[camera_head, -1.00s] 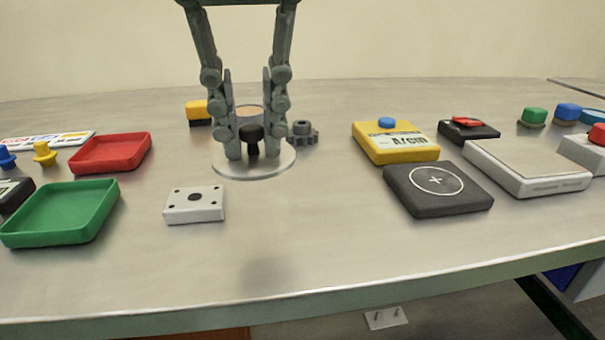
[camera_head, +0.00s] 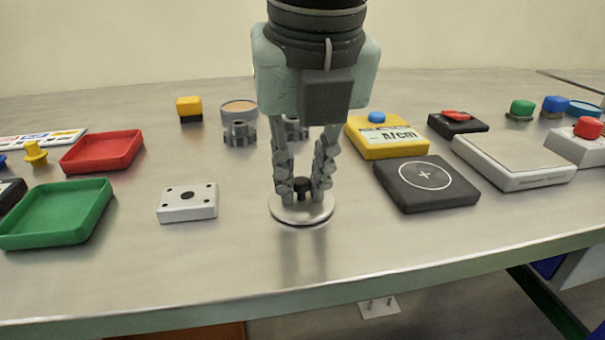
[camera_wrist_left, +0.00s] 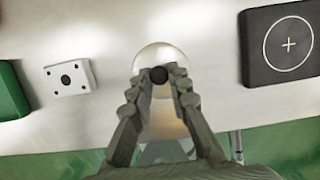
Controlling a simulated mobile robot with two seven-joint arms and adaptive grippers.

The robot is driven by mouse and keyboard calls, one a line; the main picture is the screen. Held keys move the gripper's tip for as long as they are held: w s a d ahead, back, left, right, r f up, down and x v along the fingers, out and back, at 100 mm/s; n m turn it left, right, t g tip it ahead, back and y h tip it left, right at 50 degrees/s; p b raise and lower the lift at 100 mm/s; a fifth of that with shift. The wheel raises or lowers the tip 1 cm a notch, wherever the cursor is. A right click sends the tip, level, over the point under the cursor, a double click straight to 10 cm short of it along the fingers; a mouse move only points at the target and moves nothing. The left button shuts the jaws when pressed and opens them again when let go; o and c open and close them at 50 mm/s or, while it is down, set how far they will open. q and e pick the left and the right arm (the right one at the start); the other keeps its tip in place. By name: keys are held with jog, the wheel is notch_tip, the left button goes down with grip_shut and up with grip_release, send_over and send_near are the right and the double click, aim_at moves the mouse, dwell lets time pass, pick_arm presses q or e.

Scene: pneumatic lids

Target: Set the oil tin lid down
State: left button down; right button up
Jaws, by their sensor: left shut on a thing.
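The oil tin lid (camera_head: 287,216) is a round silver disc with a black knob (camera_head: 303,187). My left gripper (camera_head: 303,196) points down and is shut on the knob. The lid is level, at or very close to the table top; I cannot tell whether it touches. In the left wrist view the lid (camera_wrist_left: 150,56) lies under the fingertips, with the black knob between them. A round grey tin with a tan top (camera_head: 239,106), likely the oil tin, stands behind and to the left. My right gripper is not in view.
A white block with holes (camera_head: 188,202) is left of the lid, and a black pad with a circle (camera_head: 427,184) is right. Green (camera_head: 55,213) and red (camera_head: 102,152) trays stand farther left. Grey gear-like parts (camera_head: 239,134) are behind. The table in front is clear.

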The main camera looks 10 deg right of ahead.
pick_arm(q)
jog(key=shift+f, duration=0.1)
jog(key=c, duration=1.5)
grip_release()
jog(key=shift+o, duration=0.3)
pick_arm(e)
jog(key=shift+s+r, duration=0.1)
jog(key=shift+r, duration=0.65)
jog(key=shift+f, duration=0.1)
